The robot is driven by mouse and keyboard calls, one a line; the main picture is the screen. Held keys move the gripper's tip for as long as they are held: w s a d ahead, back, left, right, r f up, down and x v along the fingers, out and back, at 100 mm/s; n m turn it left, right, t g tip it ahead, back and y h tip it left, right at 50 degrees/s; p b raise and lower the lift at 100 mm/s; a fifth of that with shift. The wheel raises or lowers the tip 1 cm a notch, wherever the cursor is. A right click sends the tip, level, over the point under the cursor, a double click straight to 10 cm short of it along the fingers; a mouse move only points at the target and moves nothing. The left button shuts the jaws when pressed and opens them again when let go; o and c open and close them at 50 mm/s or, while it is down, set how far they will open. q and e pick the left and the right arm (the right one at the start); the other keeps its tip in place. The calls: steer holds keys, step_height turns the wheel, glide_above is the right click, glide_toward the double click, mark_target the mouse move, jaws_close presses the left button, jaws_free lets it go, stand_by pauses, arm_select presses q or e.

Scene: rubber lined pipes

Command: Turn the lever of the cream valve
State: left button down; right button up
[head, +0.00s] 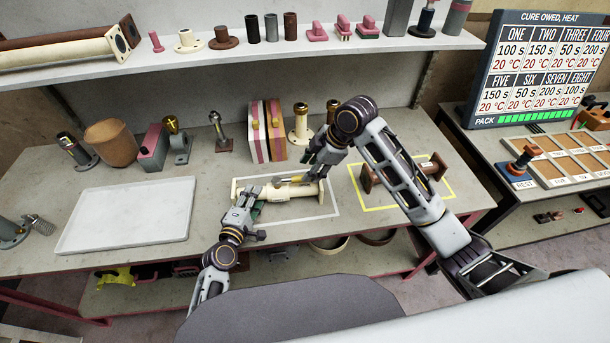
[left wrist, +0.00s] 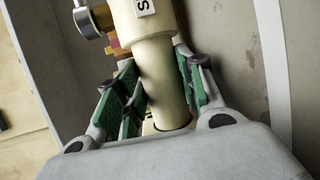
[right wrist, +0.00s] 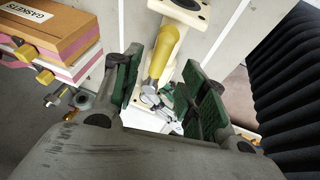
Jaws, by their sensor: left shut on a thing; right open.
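The cream valve (head: 276,193) lies on its side on the bench inside a white outline, with flanged ends. Contact with the lever cannot be told.
A brown pipe piece (head: 405,177) lies in a yellow outline at the right, partly behind my right arm. A pale tray (head: 127,216) is at the left. Gasket boxes (head: 257,132) and flanged posts (head: 299,122) stand behind the valve. A shelf (head: 270,48) spans above.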

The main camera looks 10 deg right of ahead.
mark_target(295, 179)
steer(key=shift+x, duration=2.6)
jaws_close()
